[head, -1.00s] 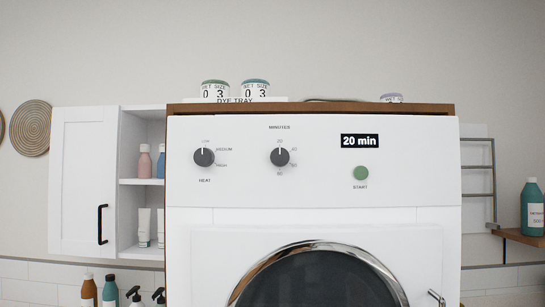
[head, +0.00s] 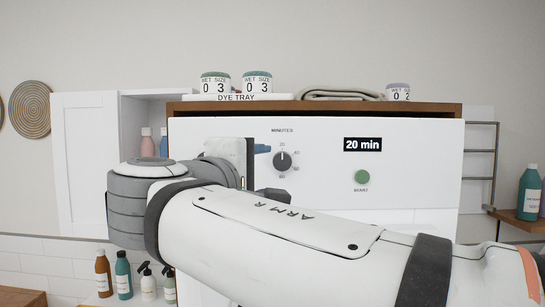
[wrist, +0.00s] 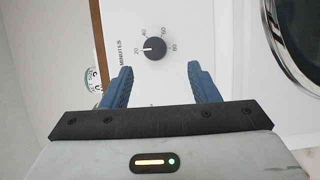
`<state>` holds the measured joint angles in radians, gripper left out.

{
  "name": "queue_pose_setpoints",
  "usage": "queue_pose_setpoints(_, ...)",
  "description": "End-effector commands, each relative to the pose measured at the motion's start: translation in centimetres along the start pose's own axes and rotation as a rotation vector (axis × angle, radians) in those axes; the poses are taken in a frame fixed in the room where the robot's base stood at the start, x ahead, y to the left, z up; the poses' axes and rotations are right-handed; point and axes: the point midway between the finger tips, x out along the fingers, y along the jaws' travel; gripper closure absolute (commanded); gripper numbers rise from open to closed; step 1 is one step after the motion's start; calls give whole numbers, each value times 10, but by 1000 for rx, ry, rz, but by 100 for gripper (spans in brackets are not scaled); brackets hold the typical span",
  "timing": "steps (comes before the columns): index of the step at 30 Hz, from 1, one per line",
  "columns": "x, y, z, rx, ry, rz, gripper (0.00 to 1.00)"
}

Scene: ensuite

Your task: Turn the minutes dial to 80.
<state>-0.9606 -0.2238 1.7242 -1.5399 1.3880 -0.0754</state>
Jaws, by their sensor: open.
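The minutes dial (head: 282,161) is a dark round knob on the white front panel. Its pointer mark is at 20, at the top; 80 is at the bottom of its scale. The display (head: 363,144) reads "20 min". In the wrist view the dial (wrist: 154,48) lies beyond the fingertips, between the lines of the two blue fingers. My gripper (wrist: 160,72) is open and empty, apart from the dial.
A green start button (head: 362,177) is right of and below the dial. My arm covers the heat dial and most of the round door. On top stand labelled jars, a dye tray (head: 240,97) and a folded towel (head: 341,94). A white cabinet (head: 86,150) is at the left.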

Motion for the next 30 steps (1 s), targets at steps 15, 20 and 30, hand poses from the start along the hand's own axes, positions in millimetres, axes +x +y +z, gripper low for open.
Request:
queue_pose_setpoints(15, 59, 10, -2, -1, -1, 18, 45)
queue_pose_setpoints(20, 72, 9, -1, -1, -1, 18, 45)
queue_pose_setpoints(30, 76, 7, -1, 1, 1, 18, 46)
